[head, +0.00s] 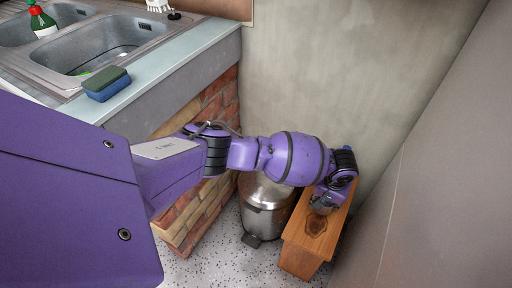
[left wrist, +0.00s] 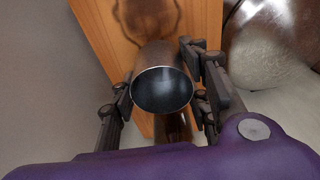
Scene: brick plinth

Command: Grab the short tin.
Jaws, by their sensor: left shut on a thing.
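A short, dark metallic tin (left wrist: 162,92) with a round rim shows in the left wrist view, its dark round end facing the camera. My left gripper (left wrist: 165,98) has its fingers on both sides of it and is shut on it. In the head view the left gripper (head: 324,204) is over the wooden stand (head: 308,236), and the tin cannot be made out there. I cannot tell whether the tin touches the wood. My right gripper is not in view.
A metal pedal bin (head: 266,207) stands just left of the wooden stand; it also shows at the upper right of the left wrist view (left wrist: 268,45). Walls close in behind and to the right. A sink (head: 105,48), a sponge (head: 107,85) and a green bottle (head: 42,20) are at the upper left.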

